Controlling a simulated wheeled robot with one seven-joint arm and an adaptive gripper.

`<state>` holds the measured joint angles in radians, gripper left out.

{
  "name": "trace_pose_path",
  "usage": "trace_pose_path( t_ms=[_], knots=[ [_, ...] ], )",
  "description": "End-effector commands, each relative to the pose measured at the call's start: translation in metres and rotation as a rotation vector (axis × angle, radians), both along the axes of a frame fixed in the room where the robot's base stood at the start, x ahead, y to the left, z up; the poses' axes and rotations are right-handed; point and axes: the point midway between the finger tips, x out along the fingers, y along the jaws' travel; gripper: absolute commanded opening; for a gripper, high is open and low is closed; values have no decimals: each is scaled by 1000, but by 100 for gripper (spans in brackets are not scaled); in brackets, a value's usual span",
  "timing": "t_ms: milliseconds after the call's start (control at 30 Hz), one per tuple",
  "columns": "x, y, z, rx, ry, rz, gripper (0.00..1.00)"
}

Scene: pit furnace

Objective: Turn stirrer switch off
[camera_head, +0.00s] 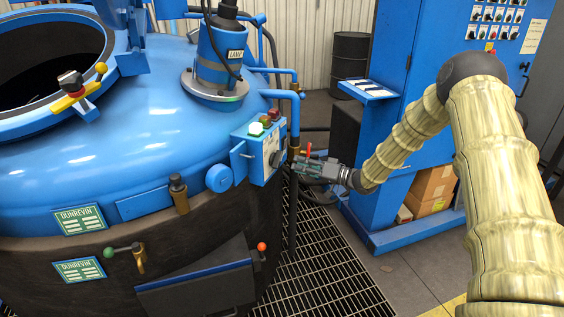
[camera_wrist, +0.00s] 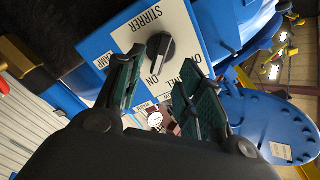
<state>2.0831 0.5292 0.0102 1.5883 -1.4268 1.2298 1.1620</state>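The stirrer switch is a dark rotary knob (camera_wrist: 160,52) on a white panel marked STIRRER (camera_wrist: 140,23), in the wrist view. Its grip bar stands nearly upright in that tilted picture, and an ON mark shows below it. The panel is on the face of a blue control box (camera_head: 258,152) on the furnace side. My gripper (camera_head: 296,162) is close in front of that face. In the wrist view, my gripper (camera_wrist: 163,68) is open, its two dark green fingers on either side of the knob's line. Whether a finger touches the knob cannot be told.
Green and red buttons (camera_head: 262,124) sit on top of the control box. A blue pipe (camera_head: 293,100) runs down just behind it. A blue cabinet (camera_head: 400,130) stands to the right, with a black drum (camera_head: 350,62) behind. Floor grating (camera_head: 320,260) lies below.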

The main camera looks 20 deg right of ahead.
Motion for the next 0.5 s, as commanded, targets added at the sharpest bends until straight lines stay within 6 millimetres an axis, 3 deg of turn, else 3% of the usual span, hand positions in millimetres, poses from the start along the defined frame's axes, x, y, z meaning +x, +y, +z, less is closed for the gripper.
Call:
trace_pose_path(
  t_ms=[300, 500],
  knots=[
    [34, 39, 0, -1, 1, 1, 38],
    [47, 53, 0, -2, 1, 1, 38]
  ],
)
